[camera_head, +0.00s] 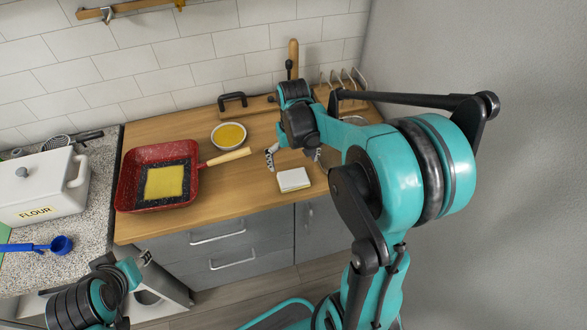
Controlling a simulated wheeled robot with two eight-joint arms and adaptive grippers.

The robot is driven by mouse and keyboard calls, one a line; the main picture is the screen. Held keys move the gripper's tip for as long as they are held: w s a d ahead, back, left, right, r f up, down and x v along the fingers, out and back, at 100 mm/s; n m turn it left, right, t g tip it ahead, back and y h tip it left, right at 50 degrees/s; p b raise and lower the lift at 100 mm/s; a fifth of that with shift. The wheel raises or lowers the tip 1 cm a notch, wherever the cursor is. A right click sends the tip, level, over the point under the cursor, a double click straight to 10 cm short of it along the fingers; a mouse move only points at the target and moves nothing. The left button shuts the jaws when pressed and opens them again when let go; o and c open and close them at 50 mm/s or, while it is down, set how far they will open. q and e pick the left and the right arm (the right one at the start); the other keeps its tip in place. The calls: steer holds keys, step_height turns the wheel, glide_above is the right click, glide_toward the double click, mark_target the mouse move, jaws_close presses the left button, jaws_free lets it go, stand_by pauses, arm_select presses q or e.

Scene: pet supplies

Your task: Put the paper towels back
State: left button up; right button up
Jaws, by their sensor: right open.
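A small white, squarish stack (293,180) lies flat on the wooden counter near its front edge; it looks like the paper towels, with a darker, greenish side edge. My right gripper (293,157) points down just behind the stack, with its fingers spread apart and nothing seen between them. The arm hides part of the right gripper and the counter behind it. My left gripper (140,262) is low at the lower left, in front of the drawers and away from the stack. Its fingers are too small to read.
A red pan (130,187) with a yellow square piece sits left, its handle pointing right. A bowl of yellow contents (229,135) stands behind the handle. A wooden rack (347,85) is at the back right. A flour box (35,185) and blue scoop (61,244) are far left.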

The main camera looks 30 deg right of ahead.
mark_target(294, 177)
steer(key=s+a+r+n+t, duration=0.2)
steer(key=s+a+r+t, duration=0.5)
steer(key=s+a, duration=0.3)
steer(key=shift+s+a+r+n+p, duration=0.3)
steer(key=shift+s+r+p, duration=0.15)
steer(key=shift+r, duration=0.3)
steer(key=shift+f, duration=0.15)
